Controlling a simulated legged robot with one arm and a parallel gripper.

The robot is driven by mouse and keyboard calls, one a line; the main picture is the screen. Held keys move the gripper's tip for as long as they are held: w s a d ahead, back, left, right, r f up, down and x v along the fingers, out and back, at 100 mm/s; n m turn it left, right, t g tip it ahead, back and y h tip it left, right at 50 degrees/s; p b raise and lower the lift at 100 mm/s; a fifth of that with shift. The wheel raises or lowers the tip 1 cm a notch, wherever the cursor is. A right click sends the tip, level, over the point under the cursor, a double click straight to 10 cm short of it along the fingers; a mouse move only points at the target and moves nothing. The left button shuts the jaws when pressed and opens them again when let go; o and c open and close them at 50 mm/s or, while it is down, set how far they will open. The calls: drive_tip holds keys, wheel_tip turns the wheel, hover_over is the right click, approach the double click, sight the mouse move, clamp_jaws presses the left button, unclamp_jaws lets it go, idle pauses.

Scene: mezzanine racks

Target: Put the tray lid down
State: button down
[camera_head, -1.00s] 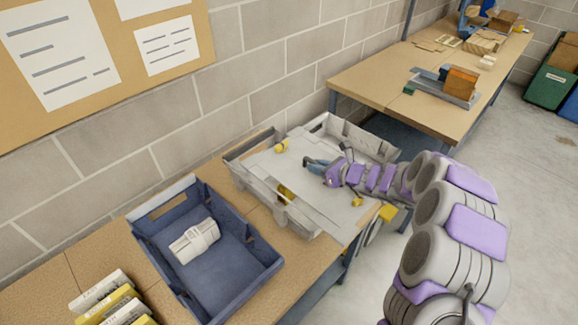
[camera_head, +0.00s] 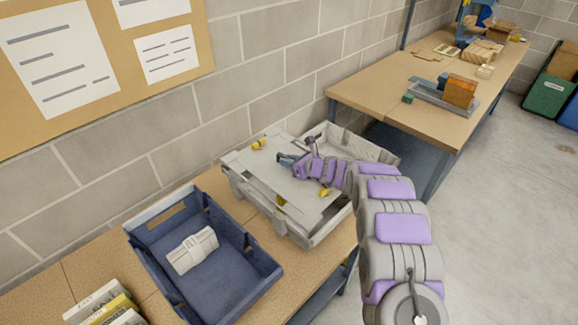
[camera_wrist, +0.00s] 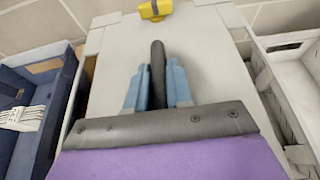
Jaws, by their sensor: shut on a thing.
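The tray lid (camera_head: 262,172) is a flat pale grey panel with yellow clips at its edges. It lies over the left and middle of the grey tray (camera_head: 330,236), roughly level. The tray's right end is uncovered. I cannot tell whether the lid touches the tray rim. My gripper (camera_head: 284,160) is above the lid. In the wrist view, my gripper's blue fingers (camera_wrist: 157,88) are shut on the lid's dark upright handle (camera_wrist: 157,60). A yellow clip (camera_wrist: 154,9) shows at the lid's far edge. My arm hides part of the lid and tray.
A blue open bin (camera_head: 206,262) with a white bundle (camera_head: 192,250) stands left of the tray on the bench. Binders (camera_head: 100,305) stand at the front left. The block wall (camera_head: 245,90) is close behind. A second workbench (camera_head: 400,85) stands at the back right.

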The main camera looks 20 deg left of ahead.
wheel_tip(320, 180, down, 2)
drive_tip(key=shift+a, duration=0.15)
drive_tip(key=shift+a+r, duration=0.1)
drive_tip(key=shift+r, duration=0.05)
drive_tip(key=shift+f+b, duration=0.4)
drive_tip(key=shift+f, duration=0.15)
drive_tip(key=shift+f, duration=0.1)
drive_tip(key=c, duration=1)
unclamp_jaws()
